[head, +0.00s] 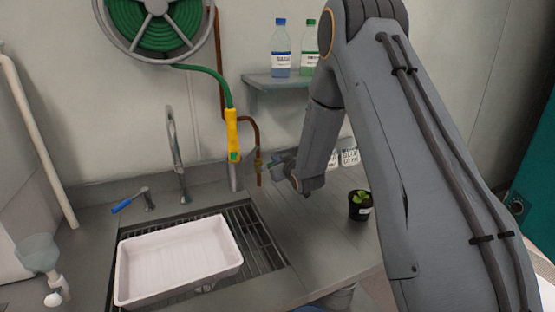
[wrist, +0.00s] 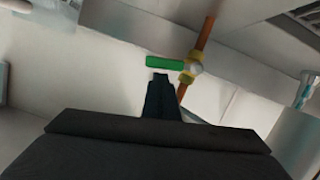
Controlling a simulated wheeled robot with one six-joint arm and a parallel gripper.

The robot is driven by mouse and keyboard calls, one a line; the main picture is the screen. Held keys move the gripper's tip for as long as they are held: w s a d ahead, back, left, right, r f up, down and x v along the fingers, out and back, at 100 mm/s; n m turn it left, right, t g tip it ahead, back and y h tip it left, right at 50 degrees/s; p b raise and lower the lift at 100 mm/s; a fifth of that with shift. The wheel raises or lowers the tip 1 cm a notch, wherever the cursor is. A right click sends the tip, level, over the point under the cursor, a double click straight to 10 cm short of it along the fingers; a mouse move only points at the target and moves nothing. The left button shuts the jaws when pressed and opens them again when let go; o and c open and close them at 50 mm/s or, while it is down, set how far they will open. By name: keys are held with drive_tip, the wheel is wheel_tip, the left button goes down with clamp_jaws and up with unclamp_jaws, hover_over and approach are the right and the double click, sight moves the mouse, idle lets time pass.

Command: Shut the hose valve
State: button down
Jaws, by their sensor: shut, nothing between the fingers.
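The hose valve is a brass fitting (wrist: 190,70) on a copper pipe (wrist: 203,37) in the wrist view, with a green lever (wrist: 165,62). The lever points left from the valve, roughly crosswise to the pipe. My gripper (wrist: 160,77) is shut and empty, its tips just below the lever in the picture; I cannot tell whether they touch it. In the head view the valve (head: 258,163) is small, low on the copper pipe by the wall, and my gripper's end (head: 272,166) is close beside it, partly unclear. The lever is not clear there.
A green hose reel (head: 150,25) hangs on the wall, with a yellow spray wand (head: 232,130) left of the valve. A shelf (head: 275,83) holds two bottles above. A white tray (head: 180,260) sits over the sink grate. A potted seedling (head: 360,205) stands on the counter near my arm.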

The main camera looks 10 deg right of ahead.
drive_tip(key=shift+f, duration=0.1)
idle(0.3)
drive_tip(key=d+f+b, duration=0.1)
drive_tip(key=b, duration=0.1)
drive_tip(key=shift+w+f+b, duration=0.1)
drive_tip(key=shift+f+b, duration=0.05)
drive_tip(key=shift+b, duration=0.2)
wheel_tip(320, 180, up, 5)
drive_tip(key=p, duration=0.2)
drive_tip(key=f+b+v, duration=0.1)
drive_tip(key=b+v, duration=0.2)
drive_tip(key=v, duration=0.7)
drive_tip(key=s+f+m+g, duration=0.1)
drive_tip(key=s+f+g, duration=0.2)
drive_tip(key=s, duration=0.8)
drive_tip(key=s+a+f+m+g+h, duration=0.1)
drive_tip(key=s+f+g, duration=0.2)
drive_tip(key=s, duration=0.9)
drive_tip(key=s+f+m+g+h, duration=0.1)
drive_tip(key=s+f+m+g, duration=0.1)
drive_tip(key=s+g, duration=0.5)
drive_tip(key=shift+s+a+f+g, duration=0.15)
drive_tip(key=shift+s+f, duration=0.1)
drive_tip(key=shift+s, duration=0.55)
drive_tip(key=shift+s+a+f+g, duration=0.1)
drive_tip(key=shift+s+f, duration=0.15)
drive_tip(key=shift+s, duration=0.5)
drive_tip(key=shift+s+a+f+g, duration=0.15)
drive_tip(key=shift+s+f, duration=0.15)
drive_tip(key=shift+s, duration=0.5)
